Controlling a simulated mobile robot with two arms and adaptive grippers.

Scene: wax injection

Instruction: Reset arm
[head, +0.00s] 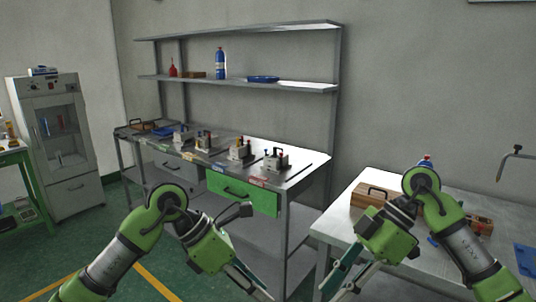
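My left arm comes in from the lower left, green and grey, bent at its elbow. Its gripper (252,284) points down and to the right at the bottom edge, in front of the workbench. Its fingers are partly cut off by the frame, so its opening is unclear. My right arm comes in from the lower right. Its gripper (342,284) points down and to the left, beside the right table. A gap shows between its fingers, and I see nothing held there.
A metal workbench (311,171) with small clamp-like fixtures, a green drawer (240,193) and shelves (290,85) stands ahead. A white table (331,220) with a wooden box (370,194) is at the right. A grey cabinet (75,185) stands left. Green floor is open at the lower left.

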